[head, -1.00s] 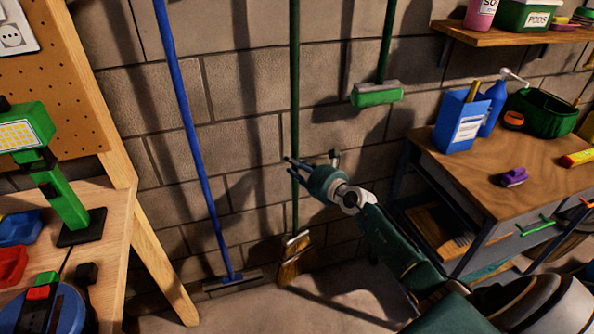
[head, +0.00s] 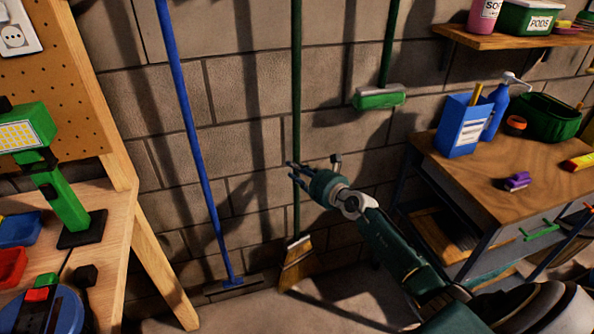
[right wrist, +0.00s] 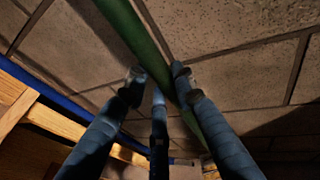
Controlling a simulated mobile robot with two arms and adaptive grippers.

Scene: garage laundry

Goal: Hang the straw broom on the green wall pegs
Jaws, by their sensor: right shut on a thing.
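The straw broom has a long dark green handle (head: 297,80) and tan bristles (head: 296,265). It stands nearly upright by the block wall, its bristles low near the floor. My right gripper (head: 297,172) is shut on the handle, well above the bristles. In the right wrist view, the green handle (right wrist: 133,28) runs diagonally between my right fingers (right wrist: 157,76). The handle's top end is beyond the upper edge of the head view. I cannot make out the green wall pegs in either view. My left gripper is not in view.
A blue-handled broom (head: 195,130) leans left of the straw broom. A tool with a green head (head: 380,98) hangs on its right. A wooden workbench (head: 110,240) stands left, a wood-topped cart (head: 480,180) right, below a shelf (head: 500,38). Some floor between is bare.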

